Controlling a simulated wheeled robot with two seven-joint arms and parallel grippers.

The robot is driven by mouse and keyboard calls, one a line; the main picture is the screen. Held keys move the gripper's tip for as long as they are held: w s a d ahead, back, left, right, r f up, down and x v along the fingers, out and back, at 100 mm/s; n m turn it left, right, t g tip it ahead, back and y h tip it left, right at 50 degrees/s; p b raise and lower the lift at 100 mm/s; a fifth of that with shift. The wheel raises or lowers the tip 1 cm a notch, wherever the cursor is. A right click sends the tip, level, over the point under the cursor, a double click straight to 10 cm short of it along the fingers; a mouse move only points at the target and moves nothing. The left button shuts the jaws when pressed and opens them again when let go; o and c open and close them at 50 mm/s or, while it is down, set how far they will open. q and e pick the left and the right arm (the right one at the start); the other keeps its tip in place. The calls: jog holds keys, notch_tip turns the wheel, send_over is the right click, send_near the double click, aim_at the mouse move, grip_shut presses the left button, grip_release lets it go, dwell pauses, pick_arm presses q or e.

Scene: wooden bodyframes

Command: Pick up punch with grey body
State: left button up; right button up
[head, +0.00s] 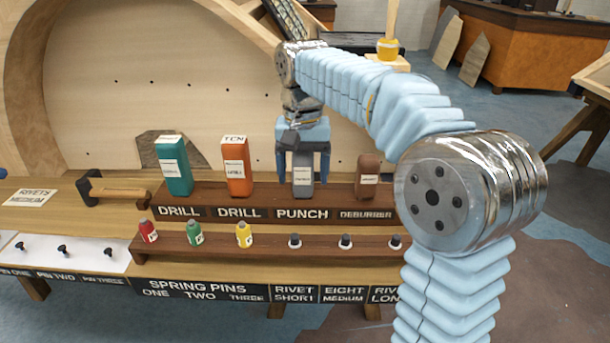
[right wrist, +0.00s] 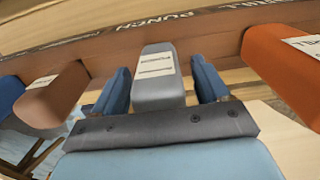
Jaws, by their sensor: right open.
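The punch with the grey body (head: 303,177) stands upright on the upper brown wooden shelf, above the PUNCH label. My right gripper (head: 303,172) reaches down over it from behind and above, with one finger on each side. In the right wrist view the grey punch (right wrist: 158,80) sits between the two blue fingers of the right gripper (right wrist: 160,84). The jaws are open, and a gap shows on each side of the punch. My left gripper is not in view.
An orange drill (head: 237,168) and a teal drill (head: 173,167) stand left of the punch. A brown deburrer (head: 367,177) stands to its right. Small coloured bottles and rivets sit on the lower shelf (head: 270,242). A hammer (head: 110,190) lies at the left.

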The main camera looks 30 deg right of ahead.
jog(key=shift+c, duration=0.3)
jog(key=c, duration=1.2)
jog(key=shift+r, duration=0.15)
